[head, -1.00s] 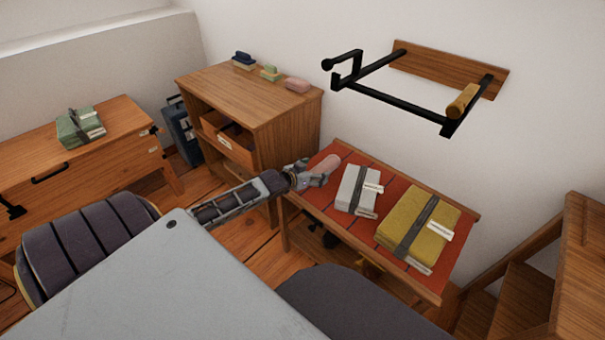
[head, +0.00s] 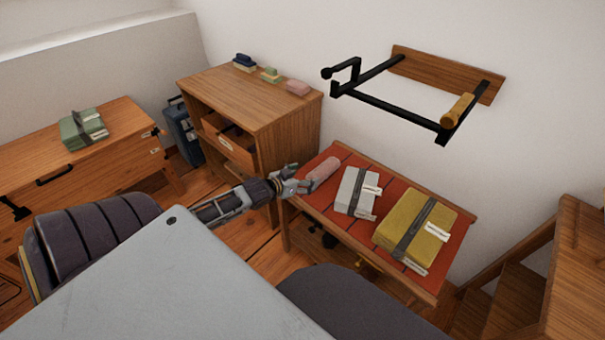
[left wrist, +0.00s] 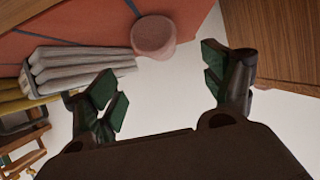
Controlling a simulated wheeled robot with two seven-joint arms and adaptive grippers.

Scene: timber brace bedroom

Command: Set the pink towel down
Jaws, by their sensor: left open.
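The pink towel (head: 323,169) is a small roll lying on the left part of the red-topped table (head: 318,153). In the left wrist view the towel (left wrist: 153,36) shows end-on, beyond the fingertips and apart from them. My left gripper (head: 301,181) is at the table's left edge, just left of the towel. In the left wrist view the gripper (left wrist: 160,80) is open, with nothing between its green-padded fingers. My right gripper is not in view.
A grey strapped bundle (head: 355,191) and a yellow strapped bundle (head: 417,232) lie right of the towel. A black wall rack (head: 390,108) hangs above. A wooden cabinet (head: 260,105) stands left of the table. Wooden steps (head: 515,295) are at right.

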